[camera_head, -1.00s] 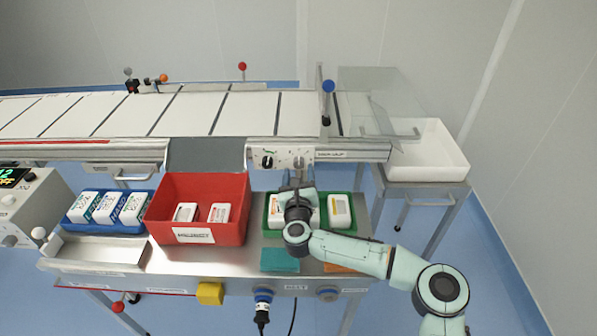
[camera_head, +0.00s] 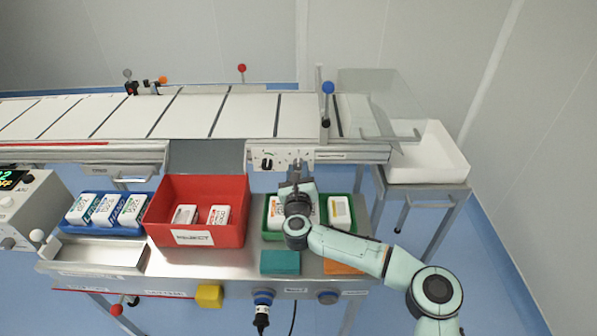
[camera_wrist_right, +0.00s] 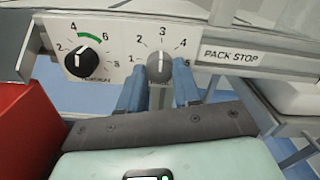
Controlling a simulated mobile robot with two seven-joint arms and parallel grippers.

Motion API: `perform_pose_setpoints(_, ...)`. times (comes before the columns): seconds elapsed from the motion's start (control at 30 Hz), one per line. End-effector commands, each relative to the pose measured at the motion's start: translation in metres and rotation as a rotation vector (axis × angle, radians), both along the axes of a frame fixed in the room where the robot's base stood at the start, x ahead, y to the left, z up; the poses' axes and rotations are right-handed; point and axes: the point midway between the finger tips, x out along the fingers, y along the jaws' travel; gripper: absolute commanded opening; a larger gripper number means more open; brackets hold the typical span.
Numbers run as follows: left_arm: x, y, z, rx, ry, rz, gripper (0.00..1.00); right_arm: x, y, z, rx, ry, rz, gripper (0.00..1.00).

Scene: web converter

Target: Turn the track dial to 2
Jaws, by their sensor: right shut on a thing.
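The control panel (camera_wrist_right: 120,45) carries two dials. The grey dial (camera_wrist_right: 160,65) on the right has a scale from 1 to 5, and its pointer seems to stand near 3. Any label under it is hidden by my gripper. The black dial (camera_wrist_right: 82,61) on the left has a scale of 2 to 8 with a green arc; it also shows in the head view (camera_head: 267,164). My right gripper (camera_wrist_right: 160,78) is shut on the grey dial, with one blue finger on each side. In the head view my right gripper (camera_head: 297,170) reaches up to the panel. My left gripper is not in view.
A "PACK STOP" label (camera_wrist_right: 230,57) is right of the dials. The red reject bin (camera_head: 195,235) stands left of my arm, and a green tray (camera_head: 270,233) with white packs lies beneath it. The conveyor (camera_head: 245,112) runs behind the panel.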

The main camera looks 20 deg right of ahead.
Motion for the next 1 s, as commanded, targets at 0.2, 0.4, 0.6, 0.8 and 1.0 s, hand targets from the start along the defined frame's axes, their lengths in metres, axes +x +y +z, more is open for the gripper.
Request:
perform_pose_setpoints(0.2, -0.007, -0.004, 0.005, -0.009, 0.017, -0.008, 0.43, 0.0, 0.0, 0.002, -0.082, 0.022, -0.001, 0.02)
perform_pose_setpoints(0.4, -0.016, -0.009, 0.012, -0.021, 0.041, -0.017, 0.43, 0.0, 0.0, 0.003, -0.224, 0.062, -0.001, 0.02)
perform_pose_setpoints(0.6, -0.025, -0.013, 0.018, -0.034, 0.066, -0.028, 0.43, 0.0, 0.0, 0.003, -0.39, 0.11, 0.0, 0.02)
perform_pose_setpoints(0.8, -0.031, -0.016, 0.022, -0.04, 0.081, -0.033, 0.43, 0.0, 0.0, 0.002, -0.539, 0.154, -0.001, 0.02)
perform_pose_setpoints(1.0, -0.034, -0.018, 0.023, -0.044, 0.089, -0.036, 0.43, 0.0, 0.0, 0.002, -0.651, 0.186, -0.001, 0.02)
